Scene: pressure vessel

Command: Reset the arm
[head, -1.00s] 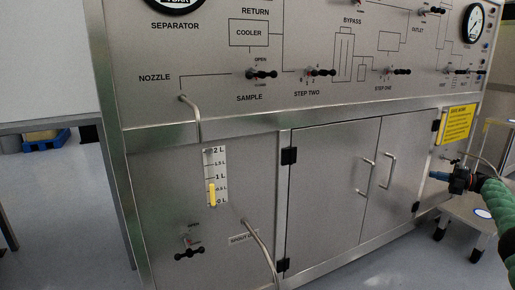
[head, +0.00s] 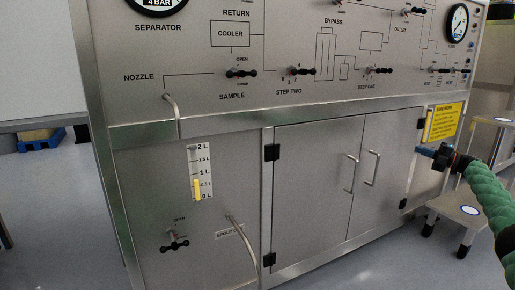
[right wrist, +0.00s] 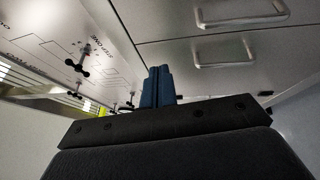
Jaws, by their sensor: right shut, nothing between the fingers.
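My right gripper (head: 428,153) is at the right of the head view, in front of the right end of the steel cabinet (head: 200,125). Its blue fingers are together and empty; they also show in the right wrist view (right wrist: 158,86). The green sleeve on my right arm (head: 488,195) comes in from the right edge. My left gripper is out of view. The cabinet's two doors (head: 320,190) are shut, with a handle on each.
The panel carries black valve handles (head: 241,73), round gauges (head: 458,24) and a level tube (head: 196,175) with yellow in its lower part. A yellow sign (head: 446,122) hangs at the right. A step stool (head: 462,212) stands below my right arm.

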